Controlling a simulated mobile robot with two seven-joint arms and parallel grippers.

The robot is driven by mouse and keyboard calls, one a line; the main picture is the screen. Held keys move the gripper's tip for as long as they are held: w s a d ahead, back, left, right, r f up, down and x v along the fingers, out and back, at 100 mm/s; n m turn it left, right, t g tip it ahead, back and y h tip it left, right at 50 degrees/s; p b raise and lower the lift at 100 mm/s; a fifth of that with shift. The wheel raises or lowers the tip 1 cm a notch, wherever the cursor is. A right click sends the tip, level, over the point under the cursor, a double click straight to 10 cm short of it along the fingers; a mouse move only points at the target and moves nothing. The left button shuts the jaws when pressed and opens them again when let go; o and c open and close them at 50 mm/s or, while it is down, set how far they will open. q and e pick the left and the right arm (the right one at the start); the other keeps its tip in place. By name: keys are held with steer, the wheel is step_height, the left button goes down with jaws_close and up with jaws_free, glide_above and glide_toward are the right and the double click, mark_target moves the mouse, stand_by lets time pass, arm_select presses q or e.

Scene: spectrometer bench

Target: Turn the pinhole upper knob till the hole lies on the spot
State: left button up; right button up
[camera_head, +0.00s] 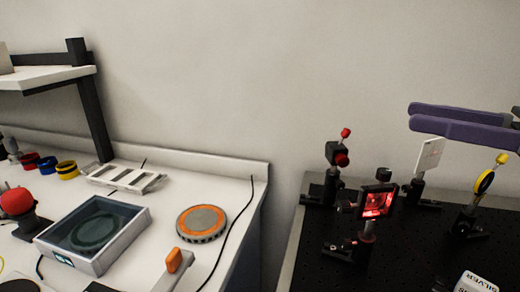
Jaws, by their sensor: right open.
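On the black optical bench (410,245), a dark mount (333,155) on a post carries a red upper knob (345,132) and a second red knob (341,159) lower on its side. In front of it, a dark square frame (378,201) glows red on its face. I cannot tell for sure which part is the pinhole, and neither hole nor spot can be made out. My right gripper (412,116) comes in from the right, its purple fingers open and empty, above a white card (429,156) and apart from the knobs. My left gripper is not in view.
A yellow ring mount (484,182) with a yellow knob stands right, below my right gripper. A box marked SILVER (476,283) lies at the front. The left white bench (170,200) holds a glass-topped box (95,235) and an orange-grey disc (201,222). A gap separates the benches.

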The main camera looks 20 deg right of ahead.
mark_target(384, 175)
step_height(384, 175, down, 8)
steer(key=b, duration=0.2)
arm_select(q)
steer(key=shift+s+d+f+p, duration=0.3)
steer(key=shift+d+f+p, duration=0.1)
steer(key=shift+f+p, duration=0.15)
arm_select(e)
steer(key=x, duration=0.7)
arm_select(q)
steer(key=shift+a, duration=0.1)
arm_select(e)
jaws_close()
